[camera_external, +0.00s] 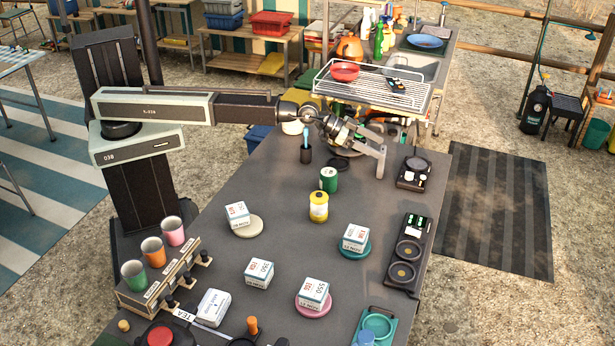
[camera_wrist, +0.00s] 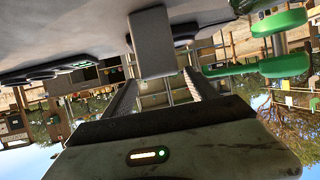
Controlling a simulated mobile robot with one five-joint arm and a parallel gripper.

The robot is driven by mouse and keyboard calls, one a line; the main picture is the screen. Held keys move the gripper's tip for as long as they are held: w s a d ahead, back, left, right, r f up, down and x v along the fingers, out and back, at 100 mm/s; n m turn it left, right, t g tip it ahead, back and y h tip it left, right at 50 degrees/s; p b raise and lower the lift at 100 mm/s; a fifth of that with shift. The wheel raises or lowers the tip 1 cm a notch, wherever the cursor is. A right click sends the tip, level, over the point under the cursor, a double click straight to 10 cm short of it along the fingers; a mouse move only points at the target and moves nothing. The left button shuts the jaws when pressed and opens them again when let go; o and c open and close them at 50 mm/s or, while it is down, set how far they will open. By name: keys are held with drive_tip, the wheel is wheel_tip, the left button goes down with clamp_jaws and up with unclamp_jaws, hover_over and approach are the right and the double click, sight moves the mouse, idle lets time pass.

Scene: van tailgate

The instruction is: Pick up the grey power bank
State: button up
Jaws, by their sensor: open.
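My gripper (camera_external: 366,146) is open above the far end of the table, well away from that slab.
A green can (camera_external: 328,179) and a yellow jar (camera_external: 318,207) stand near the gripper. White printed boxes, some on round coasters, sit mid-table. Dark devices (camera_external: 405,265) line the right edge. Three cups (camera_external: 153,251) stand on a left rack. A wire rack (camera_external: 375,88) stands behind.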

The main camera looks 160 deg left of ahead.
drive_tip(key=b+x, duration=0.2)
drive_tip(key=x, duration=0.4)
drive_tip(key=shift+w+a+f, duration=0.15)
drive_tip(key=shift+a+f, duration=0.05)
drive_tip(key=shift+f, duration=0.1)
drive_tip(key=shift+d+r, duration=0.1)
drive_tip(key=shift+c, duration=0.4)
drive_tip(key=c, duration=1.3)
wheel_tip(320, 180, up, 10)
drive_tip(key=p, duration=1)
